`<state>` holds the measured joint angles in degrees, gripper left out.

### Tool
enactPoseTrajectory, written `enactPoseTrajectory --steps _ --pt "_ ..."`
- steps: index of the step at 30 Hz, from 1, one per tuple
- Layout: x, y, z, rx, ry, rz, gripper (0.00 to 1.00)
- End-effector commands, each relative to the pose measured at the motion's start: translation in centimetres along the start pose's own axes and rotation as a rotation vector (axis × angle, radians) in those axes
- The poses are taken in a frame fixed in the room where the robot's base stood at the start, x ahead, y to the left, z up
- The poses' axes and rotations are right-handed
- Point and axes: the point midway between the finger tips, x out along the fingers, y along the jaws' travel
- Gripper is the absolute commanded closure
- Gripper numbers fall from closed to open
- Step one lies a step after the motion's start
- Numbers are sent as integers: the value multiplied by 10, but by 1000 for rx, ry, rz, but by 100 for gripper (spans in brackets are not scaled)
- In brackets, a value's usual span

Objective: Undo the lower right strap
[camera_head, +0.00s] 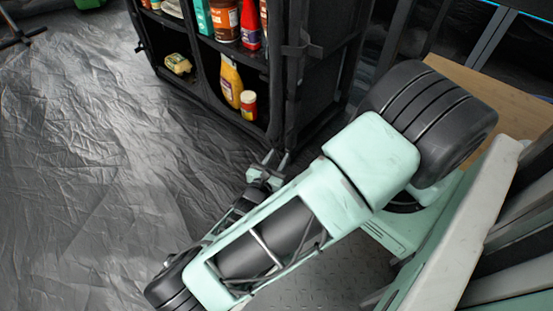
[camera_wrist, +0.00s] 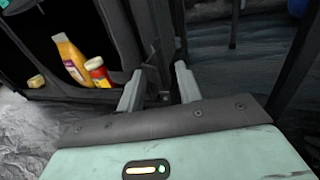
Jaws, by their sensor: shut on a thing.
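The black fabric shelf cabinet (camera_head: 288,112) stands at the top middle of the head view, and its front right corner post is nearest me. My gripper (camera_head: 271,158) is low at that corner. In the wrist view its two grey fingers (camera_wrist: 160,76) reach forward, a little apart. The lower right strap (camera_wrist: 154,78) is a small dark piece between the fingertips, and my gripper is shut on it. It is hard to make out against the black cabinet. Another black strap (camera_head: 302,48) sits higher on the same post.
The cabinet's open shelves hold a yellow bottle (camera_head: 231,80), a small red jar with a yellow lid (camera_head: 249,104) and several other goods. Crinkled grey floor (camera_head: 90,160) lies clear to the left. A wooden surface (camera_head: 490,85) is at the right.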

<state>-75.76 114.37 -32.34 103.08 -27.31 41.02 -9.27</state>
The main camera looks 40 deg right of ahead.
Motion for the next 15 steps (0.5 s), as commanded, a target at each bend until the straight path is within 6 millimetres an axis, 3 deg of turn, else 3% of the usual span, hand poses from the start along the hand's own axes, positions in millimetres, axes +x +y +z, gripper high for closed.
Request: enactPoseTrajectory --steps 1,7,15 --pt "12 -12 1 -11 -13 -24 73" --pt "-2 -10 3 -10 -11 -22 73" --pt "-64 -5 4 -5 -5 -11 73"
